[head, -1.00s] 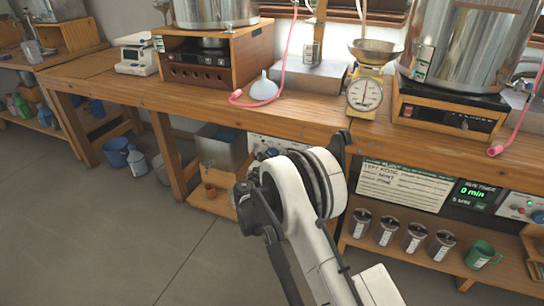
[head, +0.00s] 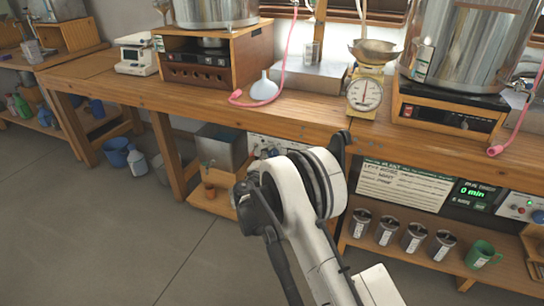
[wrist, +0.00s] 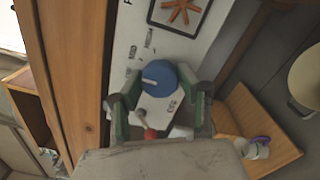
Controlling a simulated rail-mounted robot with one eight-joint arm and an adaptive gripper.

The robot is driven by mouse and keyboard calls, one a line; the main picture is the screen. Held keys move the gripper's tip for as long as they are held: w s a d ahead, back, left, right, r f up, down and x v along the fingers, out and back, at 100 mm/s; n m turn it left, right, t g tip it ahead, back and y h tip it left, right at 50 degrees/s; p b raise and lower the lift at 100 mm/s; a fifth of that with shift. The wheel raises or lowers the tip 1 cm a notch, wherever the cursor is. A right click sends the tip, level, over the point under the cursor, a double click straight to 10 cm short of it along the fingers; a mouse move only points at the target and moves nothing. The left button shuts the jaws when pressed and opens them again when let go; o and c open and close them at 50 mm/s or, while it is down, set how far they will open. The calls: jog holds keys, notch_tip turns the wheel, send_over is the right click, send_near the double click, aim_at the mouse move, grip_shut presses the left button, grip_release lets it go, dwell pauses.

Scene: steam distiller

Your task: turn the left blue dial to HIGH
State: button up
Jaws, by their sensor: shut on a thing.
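The blue dial (wrist: 160,78) sits on a white control panel (wrist: 130,38) in the wrist view. The green-grey fingers of my gripper (wrist: 160,88) stand on either side of it, shut on it. The printed labels beside the dial are too small and blurred to read, and I cannot tell where the dial points. In the head view, part of the white panel (head: 262,145) shows under the bench; my arm hides the dial and my gripper there.
The wooden bench (head: 330,110) overhangs the area, with open floor in front.

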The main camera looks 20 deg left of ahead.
jog(key=m, duration=0.5)
jog(key=shift+m, duration=0.3)
jog(key=m, duration=0.5)
jog(key=shift+m, duration=0.3)
jog(key=o, duration=1.1)
jog(key=shift+o, duration=0.2)
jog(key=s, duration=1.2)
jog(key=shift+a, duration=0.25)
